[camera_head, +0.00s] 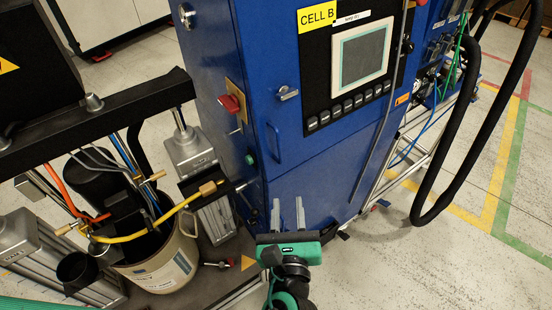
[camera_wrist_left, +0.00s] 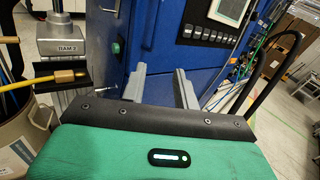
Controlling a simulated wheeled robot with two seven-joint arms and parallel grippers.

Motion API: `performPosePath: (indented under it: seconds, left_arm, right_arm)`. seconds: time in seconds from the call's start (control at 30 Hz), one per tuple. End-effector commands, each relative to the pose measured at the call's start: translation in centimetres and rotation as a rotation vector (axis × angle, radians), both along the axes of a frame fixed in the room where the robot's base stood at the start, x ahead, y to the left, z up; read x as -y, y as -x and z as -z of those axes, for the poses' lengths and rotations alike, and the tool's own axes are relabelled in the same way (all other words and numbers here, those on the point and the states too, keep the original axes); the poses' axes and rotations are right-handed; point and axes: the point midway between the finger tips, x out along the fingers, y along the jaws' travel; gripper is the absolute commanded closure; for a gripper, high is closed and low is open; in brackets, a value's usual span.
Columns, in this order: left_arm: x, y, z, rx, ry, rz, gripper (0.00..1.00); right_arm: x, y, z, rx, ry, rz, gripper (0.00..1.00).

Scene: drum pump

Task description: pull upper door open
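The blue cabinet's upper door (camera_head: 262,65) carries the yellow "CELL B" sign, a screen and a row of buttons. It looks closed. A small silver latch (camera_head: 288,93) sits on it, and a slim blue pull handle (camera_head: 274,143) is near its lower left edge. My left gripper (camera_head: 288,214) is in front of the lower panel (camera_head: 315,185), below the handle and apart from it. In the left wrist view its two grey fingers (camera_wrist_left: 160,88) stand well apart with nothing between them. My right gripper is in neither view.
At left stands a drum (camera_head: 168,265) with hoses under a dark beam (camera_head: 100,122). A red switch (camera_head: 231,103) is on the cabinet's side. Black hoses (camera_head: 480,130) hang at right over open floor with yellow and green lines.

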Motion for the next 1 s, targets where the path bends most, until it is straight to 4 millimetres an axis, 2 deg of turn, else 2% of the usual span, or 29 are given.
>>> performPosePath:
  seconds: [0.03,0.1,0.27,0.7,0.83,1.0]
  left_arm:
    - [-0.4,0.3,-1.1,0.02,-0.015,-0.011,0.7]
    - [-0.8,0.5,-2.1,0.035,-0.033,-0.021,0.7]
    - [-1.0,-0.6,-2.6,0.042,-0.042,-0.026,0.7]
    - [-1.4,-9.5,-2.7,0.041,-0.042,-0.025,0.7]
    - [-1.4,-11.4,-2.6,0.041,-0.042,-0.024,0.7]
    - [-1.5,-12.8,-2.4,0.039,-0.04,-0.024,0.7]
  right_arm:
    - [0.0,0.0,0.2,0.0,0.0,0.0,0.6]
    - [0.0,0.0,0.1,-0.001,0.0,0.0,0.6]
    - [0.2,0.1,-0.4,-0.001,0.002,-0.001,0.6]
    - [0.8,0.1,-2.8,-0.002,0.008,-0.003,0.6]
    - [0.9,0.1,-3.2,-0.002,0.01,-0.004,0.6]
    - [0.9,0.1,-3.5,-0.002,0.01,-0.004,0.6]
